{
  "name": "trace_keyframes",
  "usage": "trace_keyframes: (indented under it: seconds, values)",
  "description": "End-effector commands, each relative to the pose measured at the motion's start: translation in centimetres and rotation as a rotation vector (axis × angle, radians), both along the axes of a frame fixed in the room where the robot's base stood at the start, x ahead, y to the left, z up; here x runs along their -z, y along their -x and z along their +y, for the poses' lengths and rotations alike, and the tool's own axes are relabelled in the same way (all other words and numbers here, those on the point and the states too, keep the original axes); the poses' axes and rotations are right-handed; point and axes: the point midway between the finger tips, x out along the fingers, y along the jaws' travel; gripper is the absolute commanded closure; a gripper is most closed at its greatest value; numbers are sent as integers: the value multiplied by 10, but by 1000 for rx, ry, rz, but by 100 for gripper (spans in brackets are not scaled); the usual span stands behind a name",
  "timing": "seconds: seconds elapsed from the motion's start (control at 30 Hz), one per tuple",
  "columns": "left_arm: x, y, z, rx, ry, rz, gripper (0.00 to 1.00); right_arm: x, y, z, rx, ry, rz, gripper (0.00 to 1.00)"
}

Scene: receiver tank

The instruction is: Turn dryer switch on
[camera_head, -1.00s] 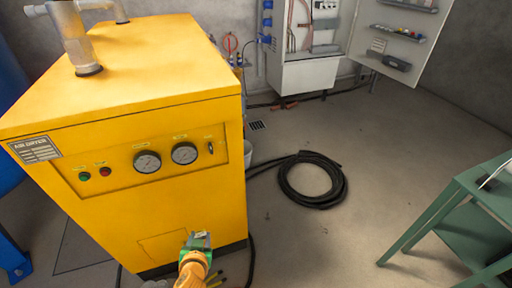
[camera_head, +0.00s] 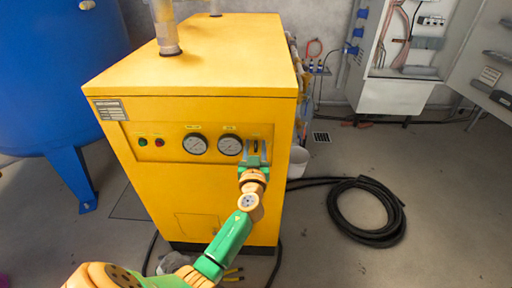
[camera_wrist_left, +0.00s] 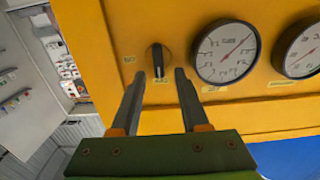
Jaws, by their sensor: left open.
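The yellow air dryer (camera_head: 190,110) stands in the middle of the head view. Its dark rotary switch (camera_head: 256,146) is at the right end of the front panel, partly hidden by my left gripper (camera_head: 255,160). The switch also shows in the left wrist view (camera_wrist_left: 157,60) as a black knob, its handle roughly upright in that picture. My left gripper (camera_wrist_left: 160,74) is open and empty there, its two fingertips to either side of the knob. I see no clear contact with the knob. My right gripper is not in view.
Two round gauges (camera_head: 212,145) sit left of the switch, and green and red buttons (camera_head: 151,142) sit further left. A blue tank (camera_head: 60,70) stands at the left. A coiled black hose (camera_head: 390,232) lies on the floor at the right, with open floor around it.

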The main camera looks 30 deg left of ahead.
Motion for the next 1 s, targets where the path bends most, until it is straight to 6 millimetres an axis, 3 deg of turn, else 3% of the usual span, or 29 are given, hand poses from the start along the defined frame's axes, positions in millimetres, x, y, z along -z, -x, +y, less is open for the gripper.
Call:
trace_keyframes:
  seconds: [0.07, 0.2, 0.23, 0.67, 1.0]
  values:
    - [0, 0, 0, 0, 0, 0, 58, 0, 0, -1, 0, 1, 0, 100]
    - [0, 0, 0, 0, 1, 1, 96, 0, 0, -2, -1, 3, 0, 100]
    - [1, 0, 0, 0, 1, 1, 100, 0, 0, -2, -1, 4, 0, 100]
    - [2, 0, -1, 0, -35, 24, 100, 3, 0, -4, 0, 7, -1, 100]
    - [4, -2, -5, 1, -241, 150, 100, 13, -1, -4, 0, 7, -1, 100]
